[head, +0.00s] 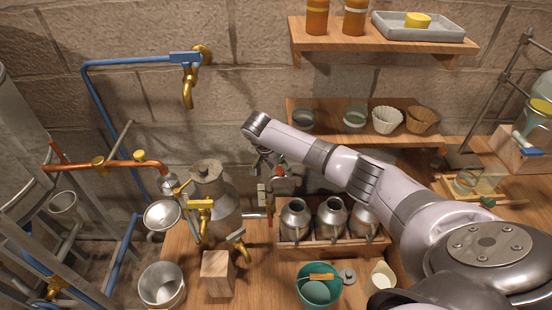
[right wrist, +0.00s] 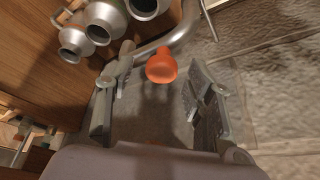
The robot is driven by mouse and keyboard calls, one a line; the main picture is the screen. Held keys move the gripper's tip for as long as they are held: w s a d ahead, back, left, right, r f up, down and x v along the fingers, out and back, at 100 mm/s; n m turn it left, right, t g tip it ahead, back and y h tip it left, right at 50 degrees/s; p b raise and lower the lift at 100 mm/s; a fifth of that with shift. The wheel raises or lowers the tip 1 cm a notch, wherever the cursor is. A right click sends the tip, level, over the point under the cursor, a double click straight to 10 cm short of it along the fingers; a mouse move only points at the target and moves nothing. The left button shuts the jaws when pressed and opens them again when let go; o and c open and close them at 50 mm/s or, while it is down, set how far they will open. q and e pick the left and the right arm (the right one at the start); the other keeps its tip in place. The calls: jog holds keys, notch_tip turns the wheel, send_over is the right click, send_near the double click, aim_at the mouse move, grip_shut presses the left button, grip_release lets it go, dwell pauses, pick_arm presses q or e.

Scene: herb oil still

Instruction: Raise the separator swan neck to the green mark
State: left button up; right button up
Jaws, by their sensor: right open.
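The separator (head: 212,205) is a grey metal can with a lid and brass taps, at the left end of the bench. A curved grey metal tube (right wrist: 183,38), which looks like the swan neck, ends in an orange grip (right wrist: 162,66) in the right wrist view. My right gripper (head: 270,170) is open beside the separator. In the right wrist view its two fingers stand on either side of the orange grip, with gaps on both sides. A small pale plate (head: 262,194) with a greenish patch is below the gripper; the green mark is too small to tell. My left gripper is out of view.
Several metal cans (head: 331,215) stand in a wooden rack close to the right of the separator. A wooden block (head: 217,273), a steel pot (head: 162,286) and a teal bowl (head: 319,291) stand in front. A shelf (head: 365,137) and stone wall are behind.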

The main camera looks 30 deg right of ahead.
jog(key=w+v, duration=0.1)
jog(key=v, duration=1)
jog(key=s+a+f+n+t+y, duration=0.1)
jog(key=s+a+f+n+y, duration=0.3)
jog(key=s+a+f+n, duration=0.85)
jog(key=s+a+r+n+t, duration=0.15)
jog(key=s+n, duration=0.35)
jog(key=s, duration=1.7)
notch_tip(320, 180, down, 28)
jog(key=s+g, duration=0.1)
jog(key=s, duration=0.1)
jog(key=s+d+f+g, duration=0.1)
jog(key=s+d+f, duration=0.2)
jog(key=s+f, duration=1.1)
jog(key=shift+s, duration=0.9)
jog(key=shift+g, duration=0.25)
jog(key=shift+s, duration=0.1)
